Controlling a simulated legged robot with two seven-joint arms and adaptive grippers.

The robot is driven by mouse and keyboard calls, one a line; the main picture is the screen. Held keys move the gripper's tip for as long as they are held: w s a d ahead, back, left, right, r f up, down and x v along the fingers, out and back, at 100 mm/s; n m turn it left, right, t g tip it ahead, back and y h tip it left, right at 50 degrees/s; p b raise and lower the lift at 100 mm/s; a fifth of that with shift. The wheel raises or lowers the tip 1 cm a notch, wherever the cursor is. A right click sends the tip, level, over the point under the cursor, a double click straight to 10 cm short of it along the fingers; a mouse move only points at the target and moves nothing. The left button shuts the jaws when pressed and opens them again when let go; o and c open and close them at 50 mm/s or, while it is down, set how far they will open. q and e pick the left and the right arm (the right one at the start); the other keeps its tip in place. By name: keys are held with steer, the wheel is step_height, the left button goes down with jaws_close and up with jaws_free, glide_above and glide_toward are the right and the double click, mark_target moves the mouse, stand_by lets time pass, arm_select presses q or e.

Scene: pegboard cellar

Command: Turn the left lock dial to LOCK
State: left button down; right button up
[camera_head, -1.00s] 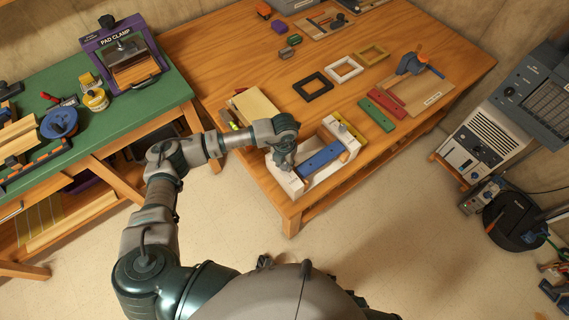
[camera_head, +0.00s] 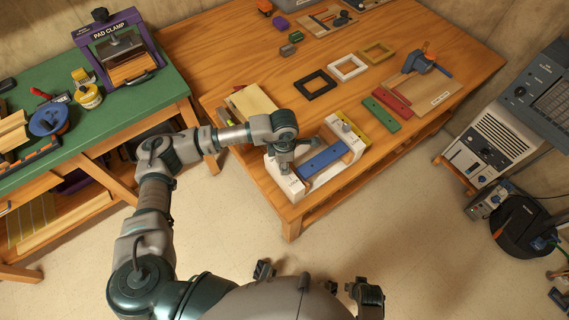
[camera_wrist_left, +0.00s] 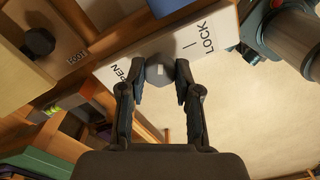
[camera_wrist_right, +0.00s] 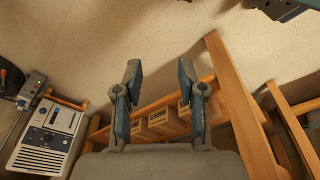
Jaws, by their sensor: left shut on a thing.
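The left lock dial (camera_wrist_left: 160,70) is a dark round knob with a pale mark, on a white block (camera_wrist_left: 217,30) printed OPEN on the left and LOCK on the right in the left wrist view. I cannot tell exactly which word the mark faces. My left gripper (camera_wrist_left: 161,82) is shut on the dial, one finger on each side. In the head view the left gripper (camera_head: 283,163) comes down on the white block (camera_head: 290,186) at the table's front corner and hides the dial. My right gripper (camera_wrist_right: 160,76) is open and empty, away from the table top.
A blue bar (camera_head: 325,158) runs beside the gripper between white end blocks. Red (camera_head: 393,103) and green (camera_head: 380,113) bars lie to the right, frames (camera_head: 315,84) behind. A pale board (camera_head: 255,102) lies behind my left wrist. The floor in front is clear.

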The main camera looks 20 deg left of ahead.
arm_select(q)
steer(key=m+b, duration=0.4)
steer(key=m, duration=0.3)
steer(key=shift+w, duration=0.2)
arm_select(e)
step_height(320, 180, up, 11)
arm_select(q)
steer(key=m+b, duration=0.2)
steer(key=m, duration=0.2)
steer(key=shift+r+m+b, duration=0.1)
steer(key=shift+m+b, duration=0.2)
steer(key=shift+m, duration=0.1)
steer(key=shift+r+m, duration=0.1)
steer(key=shift+m, duration=0.2)
arm_select(e)
steer(key=w+a+r+t+y, duration=0.1)
steer(key=w+a+r+t, duration=0.1)
steer(key=w+t, duration=0.4)
steer(key=shift+w+a+r+t+y, duration=0.35)
steer(key=shift+w+a, duration=0.35)
steer(key=shift+w, duration=1.45)
steer(key=shift+f, duration=0.15)
arm_select(q)
steer(key=c, duration=0.9)
jaws_free()
steer(key=shift+o, duration=0.4)
arm_select(e)
steer(key=shift+w, duration=0.1)
arm_select(q)
steer(key=shift+s, duration=0.1)
